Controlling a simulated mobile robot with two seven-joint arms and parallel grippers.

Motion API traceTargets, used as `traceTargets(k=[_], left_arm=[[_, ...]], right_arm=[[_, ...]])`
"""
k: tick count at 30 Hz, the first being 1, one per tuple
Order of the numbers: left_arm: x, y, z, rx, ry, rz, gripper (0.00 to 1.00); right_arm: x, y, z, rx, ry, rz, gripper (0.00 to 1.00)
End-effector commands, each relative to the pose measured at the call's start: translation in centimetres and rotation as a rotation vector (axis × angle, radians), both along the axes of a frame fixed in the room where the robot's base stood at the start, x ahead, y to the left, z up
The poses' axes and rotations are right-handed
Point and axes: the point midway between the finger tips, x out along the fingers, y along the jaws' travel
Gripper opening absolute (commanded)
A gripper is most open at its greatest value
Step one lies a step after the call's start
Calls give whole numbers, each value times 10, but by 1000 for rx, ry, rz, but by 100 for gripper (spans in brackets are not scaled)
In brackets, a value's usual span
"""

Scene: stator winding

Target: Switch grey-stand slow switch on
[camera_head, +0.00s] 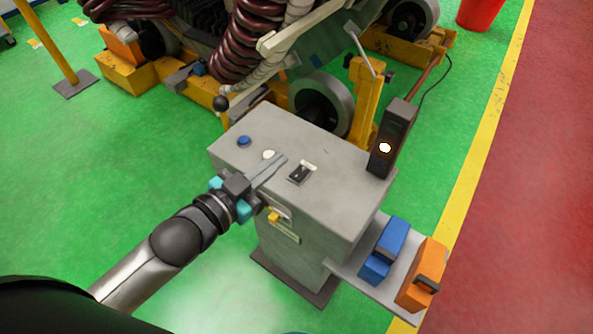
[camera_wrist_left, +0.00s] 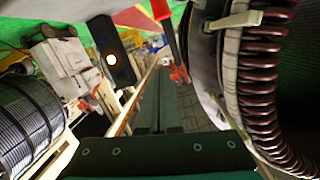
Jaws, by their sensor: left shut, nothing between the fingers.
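The grey stand (camera_head: 330,150) is in the middle of the head view. Its top carries a blue button (camera_head: 244,141), a round white button (camera_head: 268,155) and a black switch (camera_head: 299,174) with a pale lever (camera_head: 308,165). My left gripper (camera_head: 281,162) is shut and empty over the top, between the white button and the black switch, its fingers pointing up and right. I cannot tell whether it touches the top. In the left wrist view the closed fingers (camera_wrist_left: 158,100) show, but no switch is visible there. My right gripper is not in view.
A dark box with a lit lamp (camera_head: 385,147) stands at the stand's right edge; it also shows in the wrist view (camera_wrist_left: 110,58). A side shelf holds blue (camera_head: 384,250) and orange (camera_head: 420,275) blocks. Coiled machinery (camera_head: 240,50) stands behind.

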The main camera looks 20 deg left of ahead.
Motion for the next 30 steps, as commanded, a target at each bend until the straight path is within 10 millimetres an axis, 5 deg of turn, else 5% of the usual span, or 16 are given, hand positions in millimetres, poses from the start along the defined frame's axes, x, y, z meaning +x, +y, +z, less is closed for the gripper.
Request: traceTargets(k=[6, 12, 23, 30], left_arm=[[-25, 21, -29, -126, 226, 90, 0], [-32, 24, -36, -158, 280, 108, 0], [-29, 24, -36, -157, 276, 108, 0], [-9, 17, -45, -157, 273, 107, 0]], right_arm=[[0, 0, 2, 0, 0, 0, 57], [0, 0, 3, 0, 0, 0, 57], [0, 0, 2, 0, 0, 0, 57], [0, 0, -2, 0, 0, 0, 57]])
